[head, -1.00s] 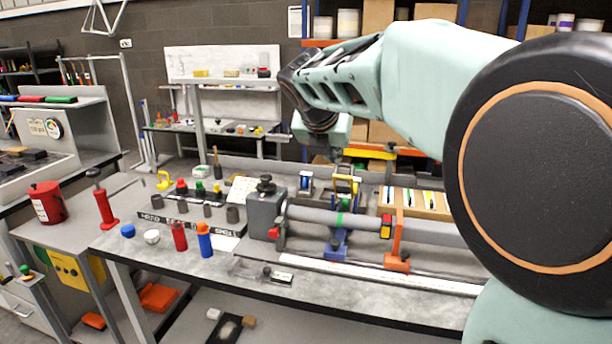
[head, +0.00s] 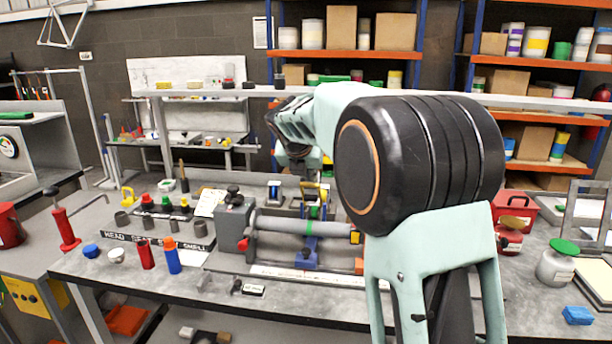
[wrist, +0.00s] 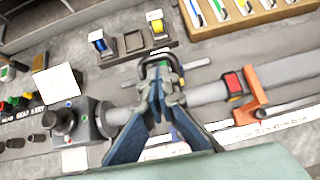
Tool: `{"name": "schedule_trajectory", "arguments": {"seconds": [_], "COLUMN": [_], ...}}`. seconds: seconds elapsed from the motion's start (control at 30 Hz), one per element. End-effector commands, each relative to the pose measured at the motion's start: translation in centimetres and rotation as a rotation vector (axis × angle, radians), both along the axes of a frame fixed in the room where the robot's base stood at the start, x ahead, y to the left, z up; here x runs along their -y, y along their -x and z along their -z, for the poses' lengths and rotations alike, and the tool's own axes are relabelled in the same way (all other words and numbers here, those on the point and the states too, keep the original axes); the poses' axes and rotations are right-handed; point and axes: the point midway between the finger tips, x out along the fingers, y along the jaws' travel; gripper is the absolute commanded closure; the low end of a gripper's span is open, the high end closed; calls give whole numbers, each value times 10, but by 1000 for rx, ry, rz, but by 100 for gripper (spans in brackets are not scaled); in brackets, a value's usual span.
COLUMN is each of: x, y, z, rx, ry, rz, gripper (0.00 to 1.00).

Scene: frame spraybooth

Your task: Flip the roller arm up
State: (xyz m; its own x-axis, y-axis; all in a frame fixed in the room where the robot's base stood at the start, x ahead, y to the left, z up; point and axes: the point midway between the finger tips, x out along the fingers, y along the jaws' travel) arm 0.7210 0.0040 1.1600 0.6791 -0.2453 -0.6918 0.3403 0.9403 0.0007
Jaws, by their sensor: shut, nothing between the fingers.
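A grey tube (head: 285,226) lies level across a bench fixture, with a grey clamp block (head: 235,228) at its left end. A blue stand (head: 306,257) supports its middle, and an orange bracket (wrist: 251,95) stands beside a red-and-black block (wrist: 233,86). A dark U-shaped loop (wrist: 160,64) shows just beyond my fingertips; it may be the roller arm, but I cannot tell for sure. My gripper (wrist: 168,97) is shut and empty, over the tube at the loop's near side. I cannot tell whether it touches the loop. My fingers hide part of the tube and stand.
Yellow (wrist: 155,22) and blue (wrist: 100,42) tape rolls stand behind the tube. A wooden tray (wrist: 240,14) lies at the back. Red (head: 145,254) and blue (head: 172,256) bottles stand front left. The bench's front right has bare room near a blue block (head: 577,315).

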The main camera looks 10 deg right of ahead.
Motion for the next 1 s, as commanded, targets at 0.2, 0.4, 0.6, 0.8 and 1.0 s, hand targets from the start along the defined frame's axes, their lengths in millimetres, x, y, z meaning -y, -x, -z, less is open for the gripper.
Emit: {"name": "schedule_trajectory", "arguments": {"seconds": [0.2,0.4,0.6,0.8,1.0], "x": [2,2,3,7,10], "y": [-7,-7,-9,-19,-29], "z": [0,0,-2,-8,-9], "rx": [0,0,-1,-1,-2], "ry": [-2,-2,0,0,-1], "rz": [0,0,0,1,1], "gripper": [100,100,100,100,100]}}
